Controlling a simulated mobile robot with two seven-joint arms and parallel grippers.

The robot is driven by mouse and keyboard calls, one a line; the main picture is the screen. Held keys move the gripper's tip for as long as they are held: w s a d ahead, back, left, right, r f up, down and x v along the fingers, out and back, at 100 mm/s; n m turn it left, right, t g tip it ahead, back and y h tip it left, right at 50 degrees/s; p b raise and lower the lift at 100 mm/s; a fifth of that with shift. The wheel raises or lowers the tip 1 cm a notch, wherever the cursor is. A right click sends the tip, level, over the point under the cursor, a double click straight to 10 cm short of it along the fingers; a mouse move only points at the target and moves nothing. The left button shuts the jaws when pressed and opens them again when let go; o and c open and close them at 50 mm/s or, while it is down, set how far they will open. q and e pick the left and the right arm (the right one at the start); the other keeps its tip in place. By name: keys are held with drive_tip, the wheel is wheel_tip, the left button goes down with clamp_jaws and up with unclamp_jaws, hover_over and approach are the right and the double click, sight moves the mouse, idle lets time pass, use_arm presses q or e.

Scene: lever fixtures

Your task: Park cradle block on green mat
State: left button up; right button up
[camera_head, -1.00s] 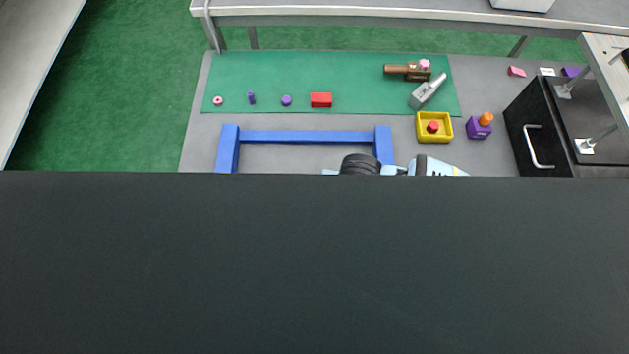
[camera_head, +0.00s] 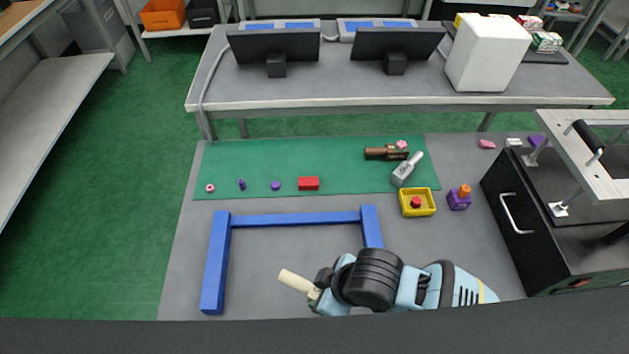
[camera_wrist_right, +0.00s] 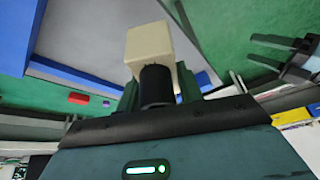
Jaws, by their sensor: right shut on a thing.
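My right gripper (camera_head: 314,293) is shut on a cream block (camera_head: 293,281) that sticks out to the left, over the front part of the grey table. In the right wrist view the cream block (camera_wrist_right: 149,42) stands out beyond the dark fingers (camera_wrist_right: 157,85). I cannot tell whether this is the cradle block or whether it touches the table. The green mat (camera_head: 265,158) lies along the back of the table, well away from the gripper. My left gripper is not in view.
A blue frame (camera_head: 290,219) lies between my gripper and the mat. A red block (camera_head: 308,183), small purple pieces, a brown fixture (camera_head: 376,153) and a grey one (camera_head: 404,172) are on the mat. A yellow tray (camera_head: 429,205) and black cabinet (camera_head: 520,215) are right.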

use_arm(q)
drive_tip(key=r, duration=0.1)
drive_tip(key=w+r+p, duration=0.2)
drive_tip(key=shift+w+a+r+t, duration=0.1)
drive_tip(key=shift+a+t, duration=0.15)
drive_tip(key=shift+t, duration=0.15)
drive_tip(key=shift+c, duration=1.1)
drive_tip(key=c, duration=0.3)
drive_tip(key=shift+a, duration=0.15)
use_arm(e)
drive_tip(key=w+d+r+m+t+h, duration=0.1)
drive_tip(key=d+r+m+h, duration=0.1)
drive_tip(key=d+m, duration=0.4)
drive_tip(key=w+d+r+m+t+h, duration=0.1)
drive_tip(key=d+r+m, duration=0.4)
drive_tip(key=d, duration=0.7)
drive_tip(key=shift+w+d+m+h, duration=0.2)
drive_tip(key=shift+w+m+h, duration=0.3)
drive_tip(key=shift+m+h, duration=0.15)
